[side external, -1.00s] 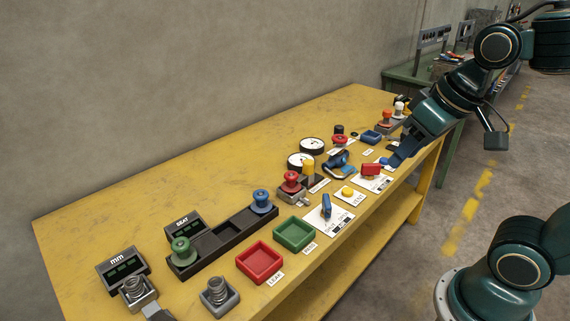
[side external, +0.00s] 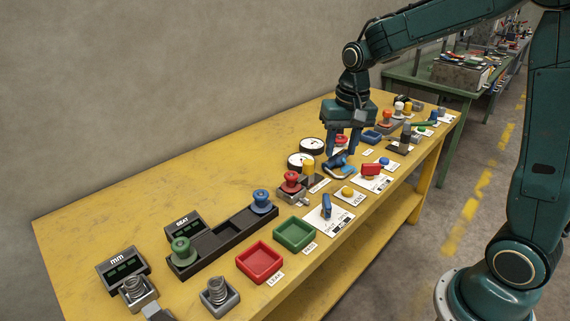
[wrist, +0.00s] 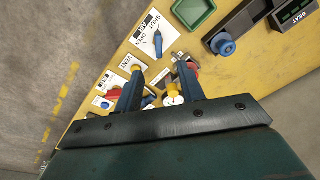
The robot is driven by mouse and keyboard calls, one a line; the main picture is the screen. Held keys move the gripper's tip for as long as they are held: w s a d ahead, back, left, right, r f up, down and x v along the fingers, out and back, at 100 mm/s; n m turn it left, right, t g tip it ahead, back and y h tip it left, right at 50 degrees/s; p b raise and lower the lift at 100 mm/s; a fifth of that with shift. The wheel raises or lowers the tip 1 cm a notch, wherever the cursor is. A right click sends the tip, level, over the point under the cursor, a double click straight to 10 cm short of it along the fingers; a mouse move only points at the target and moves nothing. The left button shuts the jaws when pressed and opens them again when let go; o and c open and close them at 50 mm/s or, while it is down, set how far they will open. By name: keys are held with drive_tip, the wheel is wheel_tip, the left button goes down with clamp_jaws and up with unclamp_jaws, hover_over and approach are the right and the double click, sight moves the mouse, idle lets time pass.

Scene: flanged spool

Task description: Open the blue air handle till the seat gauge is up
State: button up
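The blue air handle (side external: 326,207) stands on a white card near the front edge of the yellow bench. In the wrist view the blue air handle (wrist: 158,44) lies beyond my fingertips, on a card lettered AIR, OPEN and SHUT. The SEAT gauge (side external: 184,224) is a dark box with a green display behind the long black tray. Its reading is too small to tell. It shows partly in the wrist view (wrist: 295,14). My gripper (side external: 342,152) points down, open and empty, over the bench farther along from the air handle. Its two fingers (wrist: 160,68) are apart in the wrist view.
Two dials (side external: 312,145) stand behind. Green (side external: 294,234) and red trays (side external: 260,262) sit left of the air handle.

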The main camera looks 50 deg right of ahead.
drive_tip(key=m+g, duration=0.1)
drive_tip(key=m, duration=0.1)
hover_over(327, 199)
wheel_tip(327, 199, down, 7)
drive_tip(key=shift+s, duration=0.1)
drive_tip(key=shift+f, duration=0.15)
wheel_tip(327, 199, down, 13)
drive_tip(key=shift+f, duration=0.2)
idle(0.3)
clamp_jaws()
